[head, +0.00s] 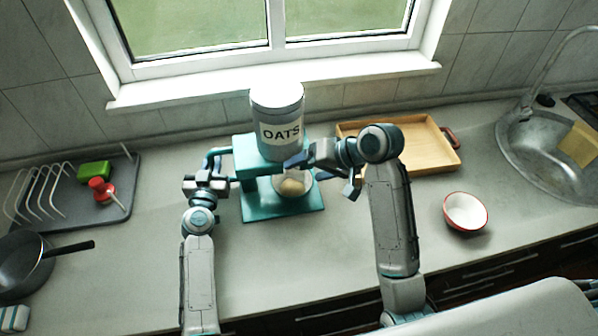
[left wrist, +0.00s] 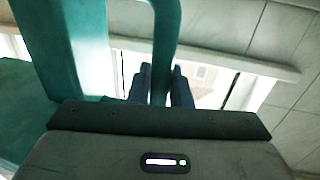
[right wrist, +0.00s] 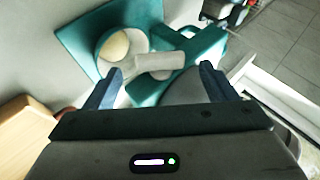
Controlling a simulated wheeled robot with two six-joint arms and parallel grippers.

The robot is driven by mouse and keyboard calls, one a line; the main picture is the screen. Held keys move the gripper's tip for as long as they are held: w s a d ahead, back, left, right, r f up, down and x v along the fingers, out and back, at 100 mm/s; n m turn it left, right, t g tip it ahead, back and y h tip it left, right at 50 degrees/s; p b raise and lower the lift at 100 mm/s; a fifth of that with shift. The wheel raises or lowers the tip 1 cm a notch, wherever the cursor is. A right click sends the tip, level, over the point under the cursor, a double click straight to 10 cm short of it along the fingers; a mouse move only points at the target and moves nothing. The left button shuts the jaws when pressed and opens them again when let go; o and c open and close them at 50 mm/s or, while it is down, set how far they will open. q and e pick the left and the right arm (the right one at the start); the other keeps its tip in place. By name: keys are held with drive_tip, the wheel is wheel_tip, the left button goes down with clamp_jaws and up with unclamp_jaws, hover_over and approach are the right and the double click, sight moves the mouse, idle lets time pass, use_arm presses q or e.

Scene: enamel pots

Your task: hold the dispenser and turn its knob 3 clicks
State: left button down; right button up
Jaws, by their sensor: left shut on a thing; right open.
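The dispenser (head: 262,160) has a teal stand and base and a grey canister (head: 278,120) marked OATS. My left gripper (head: 210,162) is shut on the dispenser's teal side handle, which runs between its fingers in the left wrist view (left wrist: 166,28). My right gripper (head: 292,160) is at the right of the dispenser's front. In the right wrist view its open fingers (right wrist: 160,74) are spread on either side of a pale bar-shaped knob (right wrist: 160,62). I cannot tell if they touch it. A bowl with pale contents (right wrist: 120,44) stands on the base below.
A wooden tray (head: 425,148) lies behind and right of my right arm. A red-rimmed white bowl (head: 465,211) stands at the right, near the sink (head: 540,150). A dish rack (head: 50,195) and a dark pan (head: 22,265) are at the left. Counter before the dispenser is clear.

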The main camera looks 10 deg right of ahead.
sight(300, 176)
drive_tip(key=shift+x, duration=1.9)
drive_tip(key=c, duration=1)
drive_tip(key=y, duration=0.2)
drive_tip(key=m+y, duration=0.1)
drive_tip(key=y, duration=0.1)
drive_tip(key=shift+d+f, duration=0.25)
drive_tip(key=shift+f, duration=0.1)
drive_tip(key=shift+f+m+t+y, duration=0.15)
drive_tip(key=shift+m+t+y, duration=0.3)
drive_tip(key=shift+y, duration=0.75)
drive_tip(key=shift+f+m+t+y, duration=0.1)
drive_tip(key=shift+m+t+y, duration=0.35)
drive_tip(key=shift+y, duration=0.75)
